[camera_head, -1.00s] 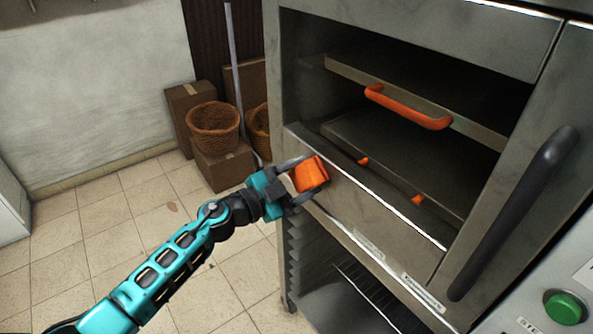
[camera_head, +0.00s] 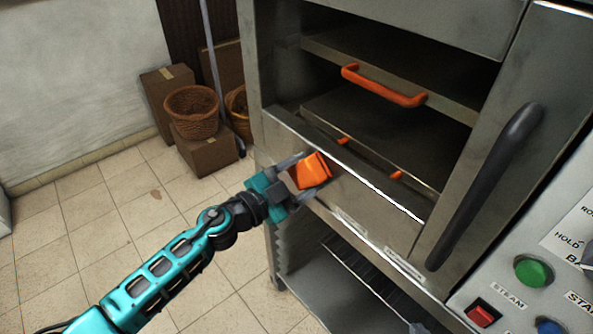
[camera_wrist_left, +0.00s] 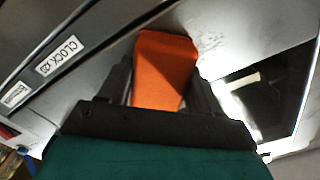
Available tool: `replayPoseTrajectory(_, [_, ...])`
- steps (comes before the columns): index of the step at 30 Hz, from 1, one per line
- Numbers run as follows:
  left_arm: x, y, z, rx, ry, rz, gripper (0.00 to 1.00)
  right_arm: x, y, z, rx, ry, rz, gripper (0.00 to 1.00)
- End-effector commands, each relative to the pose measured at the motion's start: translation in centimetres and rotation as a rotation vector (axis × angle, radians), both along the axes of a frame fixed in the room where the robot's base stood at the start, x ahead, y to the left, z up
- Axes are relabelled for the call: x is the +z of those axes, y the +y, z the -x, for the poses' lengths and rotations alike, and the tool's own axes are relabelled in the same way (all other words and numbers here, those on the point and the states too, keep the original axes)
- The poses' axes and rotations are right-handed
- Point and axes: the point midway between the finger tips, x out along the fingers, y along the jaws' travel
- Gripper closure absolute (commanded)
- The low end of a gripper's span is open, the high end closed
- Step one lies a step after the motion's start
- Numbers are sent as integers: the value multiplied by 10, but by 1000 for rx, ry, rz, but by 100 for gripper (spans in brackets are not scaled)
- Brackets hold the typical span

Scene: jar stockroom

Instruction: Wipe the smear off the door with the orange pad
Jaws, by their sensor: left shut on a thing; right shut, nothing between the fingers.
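My left gripper (camera_head: 304,177) is shut on the orange pad (camera_head: 314,169). It holds the pad at the left part of the metal front panel (camera_head: 350,195) below the oven opening. I cannot tell whether the pad touches the panel. In the left wrist view the pad (camera_wrist_left: 163,70) stands up between the two dark fingers, close to the grey metal surface. The door has a long dark handle (camera_head: 487,185), to the right of the opening. My right gripper is not in view.
An orange handle (camera_head: 383,87) is on a tray inside the oven. A rack (camera_head: 365,285) stands in the open space below. Control buttons, one green (camera_head: 533,271), are at the right. Baskets (camera_head: 192,112) and boxes stand at the back left. Tiled floor (camera_head: 80,235) is clear at the left.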

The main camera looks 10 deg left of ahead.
Motion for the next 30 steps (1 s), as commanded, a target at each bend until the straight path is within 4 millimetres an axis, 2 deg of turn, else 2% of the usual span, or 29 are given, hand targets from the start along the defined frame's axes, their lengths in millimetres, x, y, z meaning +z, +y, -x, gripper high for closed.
replayPoseTrajectory(4, [0,3,-1,1,-2,-1,61,-1,0,0,0,0,0,100])
replayPoseTrajectory(15, [0,27,-23,3,-2,-1,61,-5,0,0,0,0,0,100])
replayPoseTrajectory(23, [2,34,-29,7,-3,0,61,-6,0,0,0,0,0,100])
replayPoseTrajectory(30, [2,49,-40,9,-5,-1,61,-9,0,0,0,1,0,100])
